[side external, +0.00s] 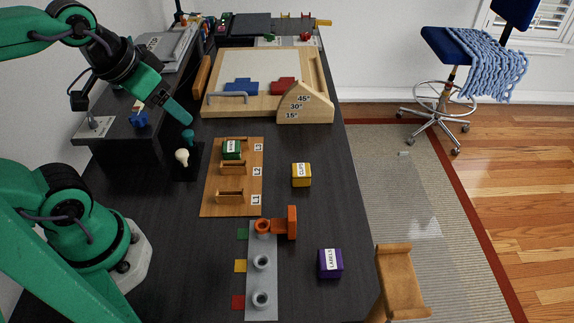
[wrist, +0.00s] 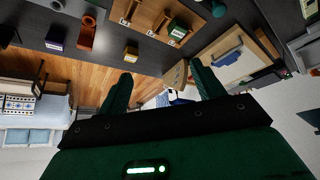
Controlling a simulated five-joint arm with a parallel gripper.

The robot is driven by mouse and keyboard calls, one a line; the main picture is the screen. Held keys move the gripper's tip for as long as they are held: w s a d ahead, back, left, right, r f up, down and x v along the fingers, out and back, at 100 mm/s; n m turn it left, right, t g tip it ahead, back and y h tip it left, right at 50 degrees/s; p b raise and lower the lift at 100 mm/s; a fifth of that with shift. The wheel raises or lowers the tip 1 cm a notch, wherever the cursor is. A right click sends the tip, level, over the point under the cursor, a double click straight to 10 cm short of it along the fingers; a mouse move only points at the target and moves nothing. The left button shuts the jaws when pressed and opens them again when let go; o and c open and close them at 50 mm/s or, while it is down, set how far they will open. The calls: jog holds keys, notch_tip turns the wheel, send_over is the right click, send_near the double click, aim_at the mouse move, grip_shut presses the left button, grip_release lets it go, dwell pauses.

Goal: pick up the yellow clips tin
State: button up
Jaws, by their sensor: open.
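The yellow clips tin (side external: 301,175) is a small box with a white label reading CLIPS, sitting on the dark desk right of the wooden slotted board. It also shows in the wrist view (wrist: 131,53), beyond my fingers and toward the upper left. My gripper (side external: 182,122) is at the left side of the desk, raised and well apart from the tin. In the wrist view my gripper (wrist: 163,84) has its two green fingers spread wide, with nothing between them.
The wooden board (side external: 209,193), marked L1 to L3, holds a green tin (side external: 232,149). A purple labels tin (side external: 330,263) stands near the desk's right edge. A grey strip with rings (side external: 262,278) and an orange piece (side external: 291,222) are nearby. A wooden angle block (side external: 305,106) stands behind.

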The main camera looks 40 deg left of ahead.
jog(key=shift+w, duration=0.1)
jog(key=m+g, duration=0.6)
jog(key=m, duration=2.1)
send_over(301, 169)
notch_tip(301, 169, down, 16)
jog(key=shift+d+f, duration=0.1)
jog(key=shift+f, duration=3.95)
